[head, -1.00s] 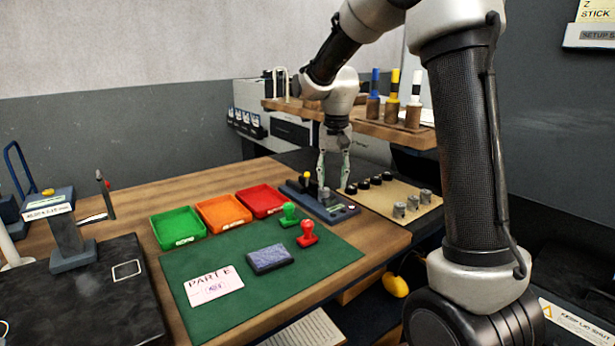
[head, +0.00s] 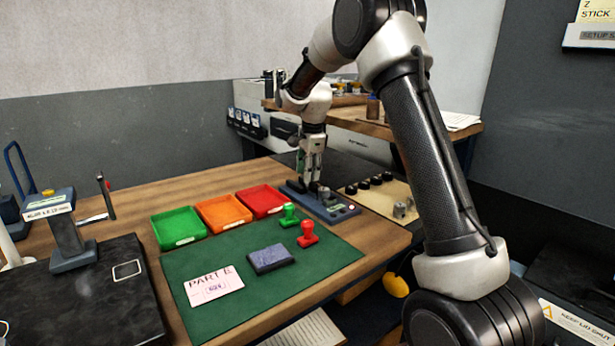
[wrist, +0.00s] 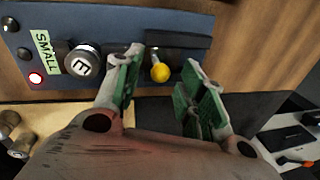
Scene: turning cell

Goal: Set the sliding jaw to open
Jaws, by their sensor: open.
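The blue device (head: 336,208) with the jaw lies on the wooden table behind the green mat. In the head view my gripper (head: 308,181) points down at the device's left part and hides the knob. I cannot tell the jaw's position.
Red (head: 262,201), orange (head: 223,213) and green (head: 178,228) trays stand left of the device. A green stamp (head: 289,215) and a red stamp (head: 307,235) stand in front. A tan board (head: 384,201) with black knobs and metal parts lies to the right.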

